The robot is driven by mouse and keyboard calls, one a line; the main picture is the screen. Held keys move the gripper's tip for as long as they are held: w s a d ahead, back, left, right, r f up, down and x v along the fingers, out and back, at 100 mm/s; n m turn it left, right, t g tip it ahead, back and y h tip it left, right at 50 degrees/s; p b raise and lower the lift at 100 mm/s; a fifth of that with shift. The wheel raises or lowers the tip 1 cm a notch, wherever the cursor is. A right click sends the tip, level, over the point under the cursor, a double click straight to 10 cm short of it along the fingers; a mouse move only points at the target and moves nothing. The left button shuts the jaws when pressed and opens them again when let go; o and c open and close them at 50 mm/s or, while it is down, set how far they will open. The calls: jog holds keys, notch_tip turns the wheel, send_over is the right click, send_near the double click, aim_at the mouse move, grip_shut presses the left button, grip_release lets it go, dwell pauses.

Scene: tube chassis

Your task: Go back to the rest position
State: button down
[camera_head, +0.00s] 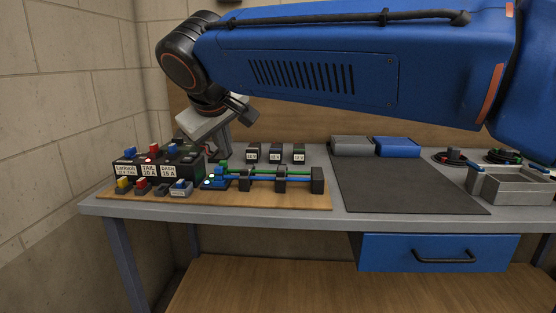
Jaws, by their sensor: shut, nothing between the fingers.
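My blue arm reaches in from the right and bends down at a dark wrist on the left. My gripper (222,152) points down over the back of the wooden board (260,202), by the right end of the dark fuse block (158,165). It is shut and looks empty. Its fingertips are partly hidden behind the parts on the board, so I cannot tell whether they touch anything. Blue and green tubes (264,178) run through black holders to the right of the gripper.
Three small labelled black blocks (275,153) stand behind the board. A dark mat (402,184), a grey bin (352,146), a blue bin (397,147) and a grey metal tray (512,188) are to the right. The mat is clear. A brick wall (65,100) is at left.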

jog(key=s+d+f+m+g, duration=0.1)
jog(key=d+f, duration=0.3)
jog(key=d, duration=0.5)
jog(key=s+d+f+m+h, duration=0.1)
jog(key=s+d+f+m, duration=0.15)
jog(key=d, duration=0.55)
jog(key=s+d+f+g, duration=0.1)
jog(key=d+f, duration=0.3)
jog(key=d, duration=0.5)
jog(key=s+d+f+m+g, duration=0.1)
jog(key=s+d+f+m, duration=0.5)
jog(key=s+d+f, duration=0.9)
notch_tip(320, 180, down, 4)
jog(key=shift+s+r+g+y, duration=0.2)
jog(key=shift+s+g+y, duration=0.1)
jog(key=shift+s, duration=0.9)
